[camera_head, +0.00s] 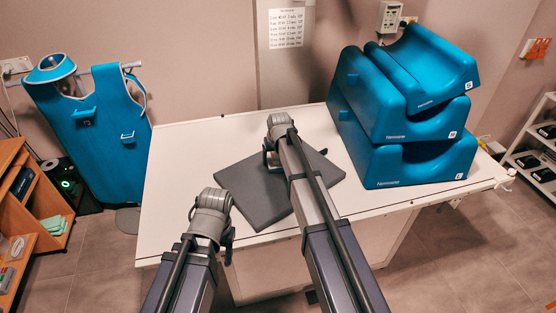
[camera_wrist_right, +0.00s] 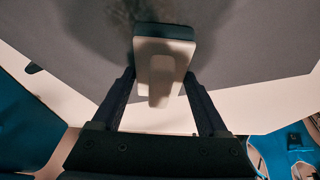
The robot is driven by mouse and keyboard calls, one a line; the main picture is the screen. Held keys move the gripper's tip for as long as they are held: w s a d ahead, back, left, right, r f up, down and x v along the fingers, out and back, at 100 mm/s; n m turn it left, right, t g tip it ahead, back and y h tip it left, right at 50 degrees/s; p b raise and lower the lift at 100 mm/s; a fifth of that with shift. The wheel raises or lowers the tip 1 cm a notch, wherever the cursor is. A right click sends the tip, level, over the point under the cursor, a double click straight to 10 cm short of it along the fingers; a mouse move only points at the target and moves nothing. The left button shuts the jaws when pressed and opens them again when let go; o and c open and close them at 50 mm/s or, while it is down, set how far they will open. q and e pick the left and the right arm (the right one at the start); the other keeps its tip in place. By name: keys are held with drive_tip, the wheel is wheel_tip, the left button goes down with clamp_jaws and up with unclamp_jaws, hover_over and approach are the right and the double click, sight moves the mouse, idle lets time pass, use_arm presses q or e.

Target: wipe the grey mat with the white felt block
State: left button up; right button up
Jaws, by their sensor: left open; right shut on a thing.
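The grey mat (camera_head: 252,192) lies turned at an angle on the white table. In the right wrist view the mat (camera_wrist_right: 240,40) fills the upper part, with a dark smudge (camera_wrist_right: 122,14) beside the block. The felt block (camera_wrist_right: 151,46), pale with a raised grip and a dark far side, sits between the fingers of my right gripper (camera_wrist_right: 160,78), which is shut on its grip. In the head view my right gripper (camera_head: 270,158) is over the mat's far part, and the arm hides the block. My left gripper (camera_head: 228,243) is open near the table's front edge, left of the mat.
Stacked blue cushions (camera_head: 410,115) stand on the table's right side. A blue apron (camera_head: 95,125) hangs on the left wall. The white table (camera_head: 180,165) is clear left of the mat.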

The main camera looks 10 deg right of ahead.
sight(279, 163)
drive_tip(key=shift+w+a, duration=0.25)
drive_tip(key=shift+w, duration=0.35)
drive_tip(key=shift+s+f, duration=0.1)
drive_tip(key=shift+f, duration=0.05)
drive_tip(key=shift+s, duration=0.15)
drive_tip(key=shift+s+d, duration=0.45)
drive_tip(key=shift+s, duration=0.45)
drive_tip(key=shift+s+d, duration=0.4)
drive_tip(key=shift+s, duration=0.45)
drive_tip(key=shift+s+d, duration=0.4)
drive_tip(key=shift+s, duration=0.5)
drive_tip(key=shift+s+d, duration=0.4)
drive_tip(key=shift+s, duration=0.45)
